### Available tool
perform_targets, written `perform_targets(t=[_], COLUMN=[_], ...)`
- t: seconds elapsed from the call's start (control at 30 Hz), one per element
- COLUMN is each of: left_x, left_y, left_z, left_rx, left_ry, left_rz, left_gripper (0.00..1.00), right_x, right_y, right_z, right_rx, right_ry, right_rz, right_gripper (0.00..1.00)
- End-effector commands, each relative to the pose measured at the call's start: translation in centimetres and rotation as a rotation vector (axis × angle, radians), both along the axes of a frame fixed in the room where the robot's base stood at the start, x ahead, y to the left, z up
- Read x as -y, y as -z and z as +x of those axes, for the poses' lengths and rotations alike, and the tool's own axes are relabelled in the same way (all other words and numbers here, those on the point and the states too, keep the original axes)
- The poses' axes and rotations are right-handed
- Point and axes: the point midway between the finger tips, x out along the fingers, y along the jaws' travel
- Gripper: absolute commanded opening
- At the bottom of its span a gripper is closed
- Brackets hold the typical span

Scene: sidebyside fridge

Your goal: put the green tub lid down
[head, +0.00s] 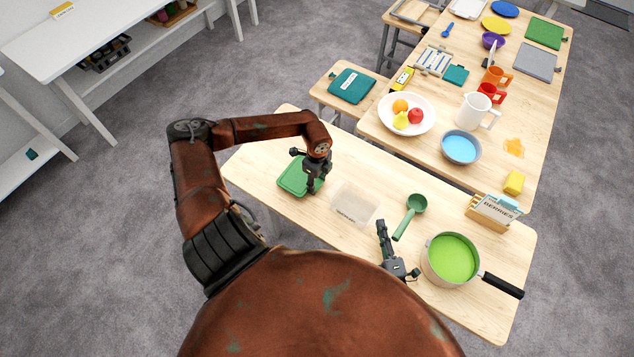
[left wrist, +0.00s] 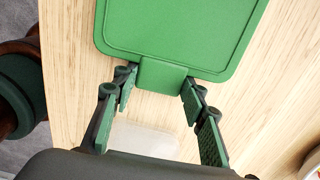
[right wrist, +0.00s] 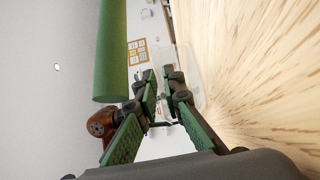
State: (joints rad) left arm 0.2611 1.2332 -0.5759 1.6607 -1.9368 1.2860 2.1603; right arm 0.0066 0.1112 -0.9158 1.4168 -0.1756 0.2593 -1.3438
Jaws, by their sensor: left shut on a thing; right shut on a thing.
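The green tub lid (head: 294,178) is a flat rounded rectangle at the left end of the near table. It lies flat, on or just above the wood; I cannot tell which. My left gripper (head: 312,186) is shut on the lid's tab, which shows between the fingers in the left wrist view (left wrist: 160,76). The clear tub (head: 352,206), with a dark-lettered label, stands to the right of the lid. My right gripper (head: 381,228) is at the tub's right side and shut on its wall. The fingertips meet the tub in the right wrist view (right wrist: 188,78).
A green ladle (head: 416,204) lies right of the tub, its handle close to my right gripper. A stool with a teal box (head: 352,86) stands behind. Bare wood surrounds the lid.

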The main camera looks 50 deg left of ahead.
Motion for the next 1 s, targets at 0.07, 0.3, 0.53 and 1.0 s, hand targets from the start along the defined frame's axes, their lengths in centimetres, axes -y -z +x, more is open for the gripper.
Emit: perform_targets(t=[0.07,0.3,0.53,1.0], left_x=[0.0,0.0,0.0,-0.1], left_y=[0.1,0.4,0.3,-3.3], left_z=[0.0,0.0,0.0,0.1], left_rx=[0.000,-0.001,-0.001,0.002], left_ry=[0.000,0.000,0.000,0.000], left_rz=[0.000,0.000,0.000,0.001], left_gripper=[0.10,0.47,0.57,0.57], right_x=[0.2,0.2,0.2,0.2], right_y=[0.9,0.9,0.9,0.9], right_z=[-0.2,-0.2,-0.2,-0.2], right_rx=[-0.011,-0.011,-0.011,-0.011], right_ry=[0.001,0.001,0.002,0.002], right_rz=[-0.014,-0.014,-0.014,-0.014], right_gripper=[0.00,0.00,0.00,0.00])
